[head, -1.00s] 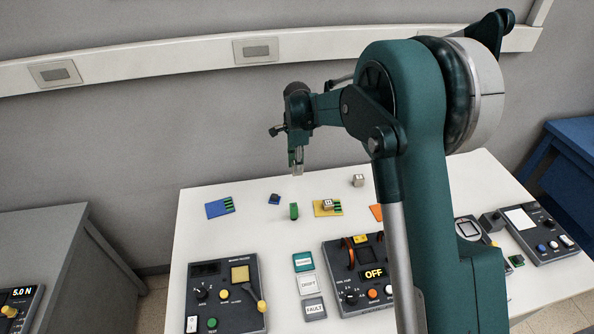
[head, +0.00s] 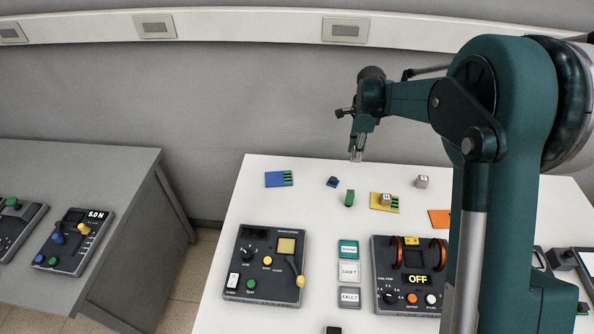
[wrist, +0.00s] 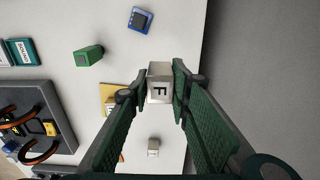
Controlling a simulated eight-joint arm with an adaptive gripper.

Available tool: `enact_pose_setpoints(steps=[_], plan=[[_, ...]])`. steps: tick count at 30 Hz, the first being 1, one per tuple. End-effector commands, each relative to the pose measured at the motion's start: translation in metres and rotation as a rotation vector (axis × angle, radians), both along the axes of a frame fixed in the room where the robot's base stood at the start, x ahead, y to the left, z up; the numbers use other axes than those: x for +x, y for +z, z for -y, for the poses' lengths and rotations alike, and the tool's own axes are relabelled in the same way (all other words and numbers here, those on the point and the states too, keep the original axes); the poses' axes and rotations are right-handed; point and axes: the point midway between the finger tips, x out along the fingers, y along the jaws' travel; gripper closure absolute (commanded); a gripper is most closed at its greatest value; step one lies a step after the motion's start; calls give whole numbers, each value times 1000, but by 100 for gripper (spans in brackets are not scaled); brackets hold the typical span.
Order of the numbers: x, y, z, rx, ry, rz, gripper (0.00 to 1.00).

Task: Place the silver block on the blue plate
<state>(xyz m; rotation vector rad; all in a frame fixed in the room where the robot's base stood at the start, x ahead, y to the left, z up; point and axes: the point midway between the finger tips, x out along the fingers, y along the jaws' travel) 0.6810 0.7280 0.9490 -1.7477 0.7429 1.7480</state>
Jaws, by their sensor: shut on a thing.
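My gripper (head: 356,154) hangs in the air above the back of the white table. In the wrist view, its fingers (wrist: 159,88) are shut on a silver block (wrist: 158,90) marked with a letter that looks like F. The blue plate (head: 275,179) lies flat on the table's back left, with dark and green strips at its right end. It is to the left of my gripper and lower, with nothing on it. The blue plate does not show in the wrist view.
A small blue object (head: 333,181) and a green block (head: 349,198) lie between the blue plate and a yellow plate (head: 377,199) bearing another silver block (head: 386,199). A further silver block (head: 422,181) stands to the right. Control panels (head: 265,262) fill the front.

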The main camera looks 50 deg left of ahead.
Motion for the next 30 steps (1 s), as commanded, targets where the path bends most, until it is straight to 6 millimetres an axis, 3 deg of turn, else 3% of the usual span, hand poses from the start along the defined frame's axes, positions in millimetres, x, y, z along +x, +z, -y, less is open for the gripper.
enact_pose_setpoints(steps=[8,21,27,30], plan=[[-54,2,-52,0,9,0,95],[-174,6,-143,0,18,0,95],[-217,8,-169,0,20,0,95],[-229,8,-176,0,19,0,95]])
